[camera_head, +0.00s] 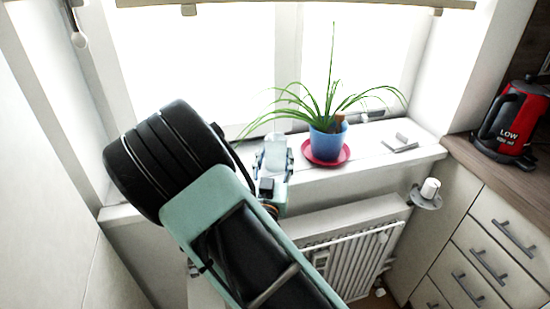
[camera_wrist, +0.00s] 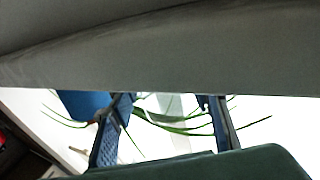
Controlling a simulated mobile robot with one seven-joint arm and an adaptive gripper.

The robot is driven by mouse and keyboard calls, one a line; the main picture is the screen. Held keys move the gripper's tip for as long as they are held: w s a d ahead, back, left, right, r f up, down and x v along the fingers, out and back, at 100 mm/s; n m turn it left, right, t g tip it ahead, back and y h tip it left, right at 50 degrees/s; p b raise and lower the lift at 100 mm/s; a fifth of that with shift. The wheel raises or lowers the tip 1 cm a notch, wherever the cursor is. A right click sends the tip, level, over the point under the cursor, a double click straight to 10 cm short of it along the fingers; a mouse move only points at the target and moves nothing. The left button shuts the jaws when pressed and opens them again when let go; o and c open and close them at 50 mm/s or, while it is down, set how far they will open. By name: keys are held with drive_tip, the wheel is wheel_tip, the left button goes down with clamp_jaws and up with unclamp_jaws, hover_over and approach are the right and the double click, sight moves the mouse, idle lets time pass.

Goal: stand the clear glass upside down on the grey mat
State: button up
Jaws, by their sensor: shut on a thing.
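My gripper (camera_head: 275,163) is raised in front of the window sill, left of the potted plant. Its two fingers also show in the wrist view (camera_wrist: 166,128), set apart on either side of a faint, see-through shape. This is the clear glass (camera_head: 275,150), held between the fingers. Its outline is hard to make out against the bright window, and I cannot tell which way its rim faces. I cannot make out the grey mat in either view.
The spiky plant in a blue pot (camera_head: 328,141) stands on a red saucer (camera_head: 345,155) close to the right of my gripper. A small grey object (camera_head: 400,143) lies further right on the sill. A radiator (camera_head: 350,262) is below. A red and black kettle (camera_head: 512,122) stands on the right counter.

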drive_tip(key=shift+f, duration=0.15)
drive_tip(key=o, duration=1.5)
